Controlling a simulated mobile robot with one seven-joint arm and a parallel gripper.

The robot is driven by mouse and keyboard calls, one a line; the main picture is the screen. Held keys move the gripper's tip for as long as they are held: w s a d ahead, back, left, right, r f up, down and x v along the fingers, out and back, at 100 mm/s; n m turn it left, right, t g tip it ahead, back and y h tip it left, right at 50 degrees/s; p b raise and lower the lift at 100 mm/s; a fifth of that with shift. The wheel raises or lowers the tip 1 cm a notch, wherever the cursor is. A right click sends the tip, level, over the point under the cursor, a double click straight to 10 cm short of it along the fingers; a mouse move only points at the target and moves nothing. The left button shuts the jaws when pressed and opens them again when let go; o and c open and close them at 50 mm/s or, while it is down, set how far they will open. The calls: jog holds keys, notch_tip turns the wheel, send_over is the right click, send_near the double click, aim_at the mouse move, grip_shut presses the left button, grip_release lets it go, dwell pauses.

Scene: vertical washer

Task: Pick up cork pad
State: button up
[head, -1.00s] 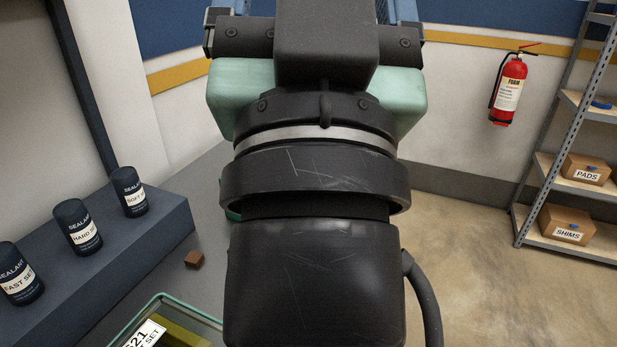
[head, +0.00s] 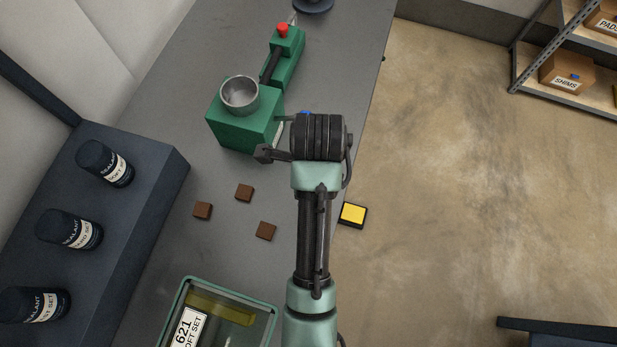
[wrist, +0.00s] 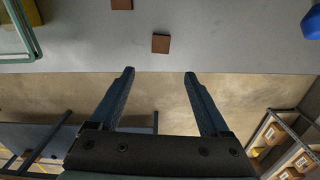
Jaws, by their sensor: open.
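Several small brown square pads, which look like cork, lie on the grey bench in the head view: a left pad (head: 203,211), an upper pad (head: 245,193) and a lower pad (head: 266,231). In the wrist view one brown pad (wrist: 161,43) lies near the bench edge, lined up with the gap between my fingers and beyond their tips. Another pad (wrist: 122,4) is cut by the top edge. My gripper (wrist: 159,74) is open and empty, its fingers apart and touching no pad.
A green press (head: 240,130) with a metal cup stands behind the pads. A green-rimmed tray (head: 185,290) is at the front. A yellow-topped black block (head: 353,214) is right of my arm. Bare bench surrounds the pads.

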notch_tip(320, 180, down, 6)
jog(key=shift+s+f, duration=0.1)
jog(key=shift+f+p, duration=0.7)
jog(key=shift+f, duration=2.3)
jog(key=shift+c, duration=0.3)
grip_shut()
